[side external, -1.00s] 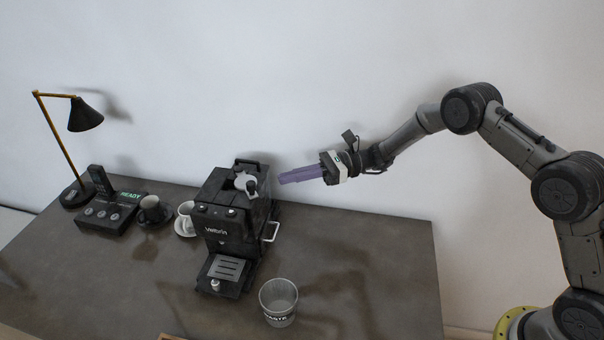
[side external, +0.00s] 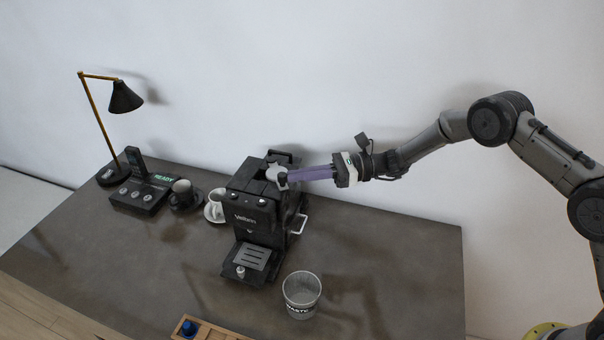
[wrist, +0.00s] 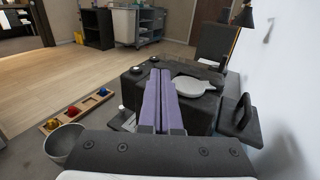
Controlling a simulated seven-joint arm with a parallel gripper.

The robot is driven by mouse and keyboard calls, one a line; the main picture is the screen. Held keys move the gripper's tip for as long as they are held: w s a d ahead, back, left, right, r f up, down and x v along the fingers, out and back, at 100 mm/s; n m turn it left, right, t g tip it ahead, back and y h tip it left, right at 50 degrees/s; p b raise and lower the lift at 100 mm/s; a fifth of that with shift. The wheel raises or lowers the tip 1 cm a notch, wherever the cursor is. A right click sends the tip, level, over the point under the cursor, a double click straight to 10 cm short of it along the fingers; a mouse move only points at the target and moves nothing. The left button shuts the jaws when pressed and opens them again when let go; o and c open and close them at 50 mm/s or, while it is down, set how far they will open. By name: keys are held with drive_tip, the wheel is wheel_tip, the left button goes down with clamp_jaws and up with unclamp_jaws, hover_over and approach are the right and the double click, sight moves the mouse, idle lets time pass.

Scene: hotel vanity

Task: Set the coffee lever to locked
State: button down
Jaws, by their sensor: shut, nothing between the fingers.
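The black coffee machine (side external: 255,208) stands on the dark desk. A light grey round-ended piece (side external: 275,173) with a dark knob sits on its top; it looks like the lever, but I see no lock marking. The grey piece also shows in the wrist view (wrist: 190,85), to the right of my fingers. My gripper (side external: 290,175) has long purple fingers, shut and empty. It reaches in level from the right, with its tips beside or over the grey piece in the side view. I cannot tell whether they touch. The fingertips (wrist: 160,76) lie over the machine's top in the wrist view.
A waste cup (side external: 302,295) stands in front of the machine on the right. A pale side handle (side external: 298,226) sticks out from the machine. Cups (side external: 215,205), a control box (side external: 140,195) and a lamp (side external: 125,97) are to the left. A wooden tray (side external: 205,330) lies at the front.

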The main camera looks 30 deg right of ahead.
sight(269, 194)
drive_tip(key=a+t, duration=0.1)
drive_tip(key=m+t+h, duration=0.1)
drive_tip(key=a+m+t, duration=0.1)
drive_tip(key=shift+s+a, duration=0.25)
drive_tip(key=shift+a, duration=0.05)
drive_tip(key=shift+s+a+x, duration=0.1)
drive_tip(key=shift+s+x, duration=0.05)
drive_tip(key=shift+x, duration=0.65)
drive_tip(key=shift+s+a+x, duration=0.1)
drive_tip(key=shift+s+x, duration=0.1)
drive_tip(key=shift+x, duration=0.55)
drive_tip(key=shift+s+a+x, duration=0.1)
drive_tip(key=shift+s+x, duration=0.05)
drive_tip(key=shift+x, duration=0.65)
drive_tip(key=shift+r, duration=0.1)
